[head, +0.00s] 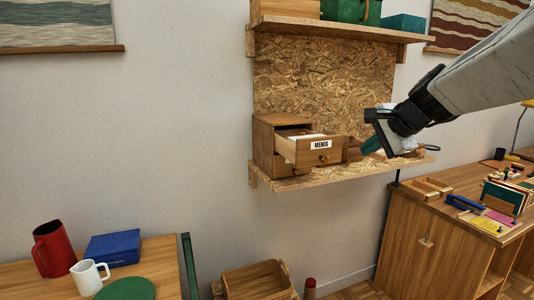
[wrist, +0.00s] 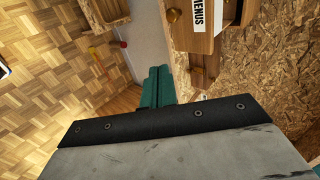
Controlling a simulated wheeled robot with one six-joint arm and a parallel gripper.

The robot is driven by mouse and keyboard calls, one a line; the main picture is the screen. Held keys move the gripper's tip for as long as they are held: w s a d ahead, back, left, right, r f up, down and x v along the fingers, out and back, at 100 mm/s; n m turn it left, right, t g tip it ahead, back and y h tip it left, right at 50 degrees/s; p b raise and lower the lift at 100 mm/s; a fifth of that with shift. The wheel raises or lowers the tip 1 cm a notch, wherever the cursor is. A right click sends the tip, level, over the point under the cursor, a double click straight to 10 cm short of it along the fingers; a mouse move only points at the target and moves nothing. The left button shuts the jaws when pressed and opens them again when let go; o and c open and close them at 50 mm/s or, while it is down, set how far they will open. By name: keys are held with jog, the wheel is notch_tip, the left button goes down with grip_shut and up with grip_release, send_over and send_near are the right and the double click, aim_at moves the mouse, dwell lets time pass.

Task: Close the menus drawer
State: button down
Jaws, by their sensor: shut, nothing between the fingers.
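The menus drawer (head: 303,156) is pulled out of a small wooden cabinet (head: 264,149) on the lower OSB shelf. Its front has a white MENUS label and a round brass knob, and pale papers show inside. In the wrist view the drawer front (wrist: 203,42) is at the upper right, its label sideways and partly cut off. My gripper (head: 369,147) is shut and empty, to the right of the drawer front and apart from it. Its teal fingers (wrist: 158,86) show in the wrist view, left of the drawer front.
The lower shelf (head: 330,176) carries the cabinet; an upper shelf (head: 330,28) with boxes overhangs it. A desk (head: 420,215) with stationery stands at right. A table with a red jug (head: 52,249) and white mug (head: 88,277) is at lower left. A wooden crate (head: 256,281) sits below.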

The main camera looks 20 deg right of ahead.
aim_at(339, 159)
jog(key=x, duration=0.4)
jog(key=w+r+x, duration=0.1)
jog(key=x, duration=0.7)
jog(key=shift+w+r, duration=0.3)
jog(key=shift+w, duration=0.3)
jog(key=w, duration=1.5)
jog(key=shift+w+a, duration=0.35)
jog(key=shift+w, duration=0.3)
jog(key=shift+w+r, duration=0.1)
jog(key=shift+r, duration=0.15)
